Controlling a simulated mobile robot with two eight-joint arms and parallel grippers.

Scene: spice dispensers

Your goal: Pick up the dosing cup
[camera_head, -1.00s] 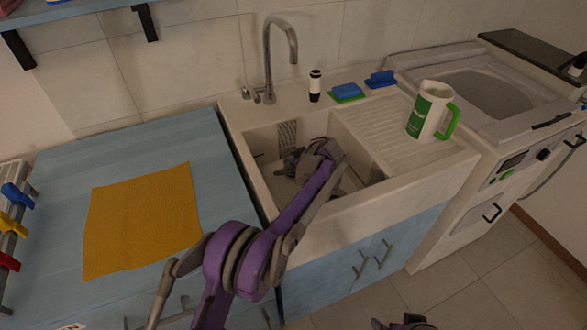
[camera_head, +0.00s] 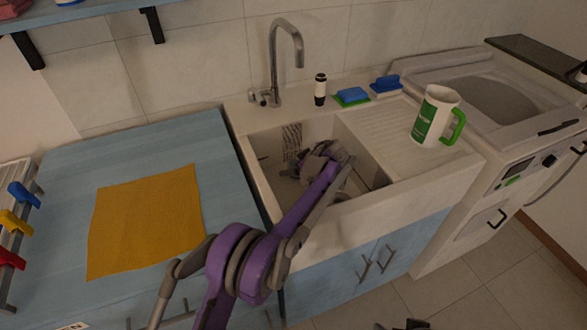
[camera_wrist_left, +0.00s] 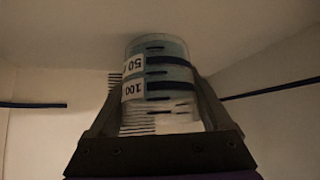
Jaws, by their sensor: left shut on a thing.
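The dosing cup (camera_wrist_left: 158,68) is a clear cup with dark graduation lines and white labels reading 50 and 100. It shows in the left wrist view, between the two dark fingers of my left gripper (camera_wrist_left: 160,108), which is shut on it. In the head view my left gripper (camera_head: 300,165) is down inside the sink basin (camera_head: 262,190), and the cup cannot be made out there. A dark part at the bottom edge of the head view may belong to my right arm; its fingers do not show clearly.
A tap (camera_head: 285,50) rises behind the basin. A black-and-white bottle (camera_head: 320,90), a sponge (camera_head: 352,96) and a blue brush (camera_head: 386,85) stand on the back ledge. A green-and-white mug (camera_head: 436,115) stands on the drainboard. A yellow cloth (camera_head: 146,220) lies on the blue counter.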

